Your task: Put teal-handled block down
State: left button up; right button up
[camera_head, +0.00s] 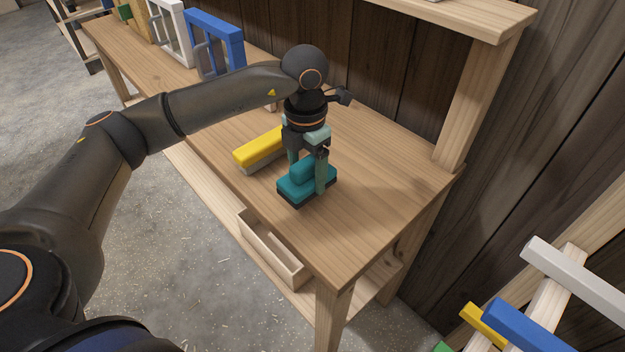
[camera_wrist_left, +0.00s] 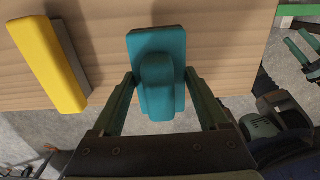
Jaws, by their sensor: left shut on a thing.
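The teal-handled block (camera_head: 305,185) has a flat teal body with a raised teal handle and a dark underside. It is at the front part of the wooden workbench (camera_head: 375,205), low over or on the top; I cannot tell if it touches. My left gripper (camera_head: 308,172) points down and is shut on the block, fingers on either side. In the left wrist view the block (camera_wrist_left: 158,75) shows between the left gripper's fingers (camera_wrist_left: 160,100). What looks like my right gripper (camera_wrist_left: 302,48) is at that view's right edge, away from the bench, fingers apart.
A yellow block with a grey base (camera_head: 260,148) lies to the left of the teal one; it also shows in the wrist view (camera_wrist_left: 50,62). Blue (camera_head: 217,42) and white frames stand farther back. An open drawer (camera_head: 270,245) juts below. The bench's right end is clear.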

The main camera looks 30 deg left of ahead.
aim_at(313, 184)
pick_arm(q)
jog(key=shift+w+d+f, duration=0.1)
jog(key=shift+w+f, duration=0.1)
jog(key=f, duration=0.1)
jog(key=f+p, duration=0.1)
jog(key=f, duration=0.1)
jog(key=shift+w+d, duration=0.2)
jog(key=shift+w, duration=0.2)
jog(key=shift+f, duration=0.4)
jog(key=o, duration=1.2)
jog(key=shift+f, duration=0.1)
jog(key=r, duration=0.4)
jog(key=r+b, duration=0.1)
jog(key=r, duration=0.7)
jog(key=shift+s+d+r, duration=0.2)
jog(key=shift+s, duration=0.1)
